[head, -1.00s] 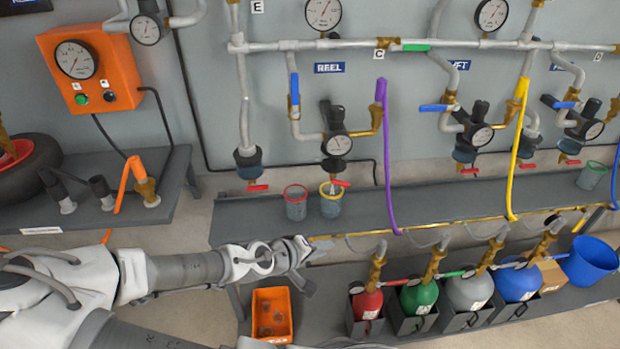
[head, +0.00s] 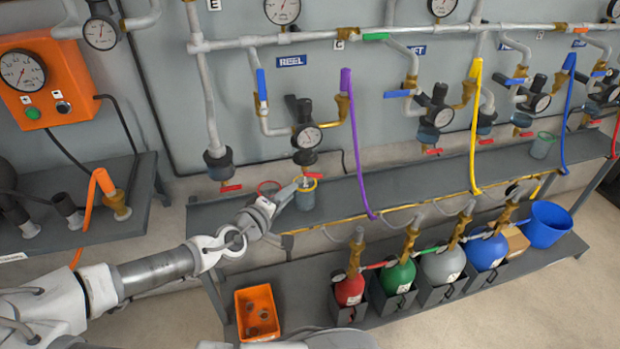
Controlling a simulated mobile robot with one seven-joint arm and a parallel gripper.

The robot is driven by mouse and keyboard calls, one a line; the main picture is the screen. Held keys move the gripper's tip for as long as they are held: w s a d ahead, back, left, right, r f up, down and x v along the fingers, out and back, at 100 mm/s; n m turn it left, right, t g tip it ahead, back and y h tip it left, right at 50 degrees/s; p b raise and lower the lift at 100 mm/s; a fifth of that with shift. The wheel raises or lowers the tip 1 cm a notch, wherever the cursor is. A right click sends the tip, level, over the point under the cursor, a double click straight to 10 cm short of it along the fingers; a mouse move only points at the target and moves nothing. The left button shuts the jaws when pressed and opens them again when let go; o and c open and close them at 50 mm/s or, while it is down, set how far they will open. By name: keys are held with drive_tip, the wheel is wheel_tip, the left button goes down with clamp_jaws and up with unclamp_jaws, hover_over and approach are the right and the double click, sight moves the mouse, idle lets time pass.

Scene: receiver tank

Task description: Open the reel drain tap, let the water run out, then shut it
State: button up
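The REEL label (head: 291,61) is on the wall above the reel regulator, which has a round gauge (head: 308,137). A dark bowl (head: 305,157) hangs below the gauge. The reel drain tap is under this bowl, just above a yellow-rimmed cup (head: 306,198); its red handle is small and partly hidden by my gripper. My gripper (head: 291,187) is at the left side of the yellow-rimmed cup, close to the tap. Its fingers are too small to tell whether they are open or touching the handle. I cannot make out running water.
A red-rimmed cup (head: 269,187) stands left, partly behind my gripper. Another red-handled tap (head: 231,188) is further left. A purple hose (head: 358,150) hangs to the right. Several gas bottles, an orange bin (head: 257,312) and a blue bucket (head: 549,224) are on the lower shelf.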

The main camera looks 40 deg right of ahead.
sight(310, 176)
drive_tip(key=b+x, duration=0.3)
drive_tip(key=x, duration=0.9)
drive_tip(key=shift+w+d, duration=0.1)
drive_tip(key=shift+d, duration=0.1)
clamp_jaws()
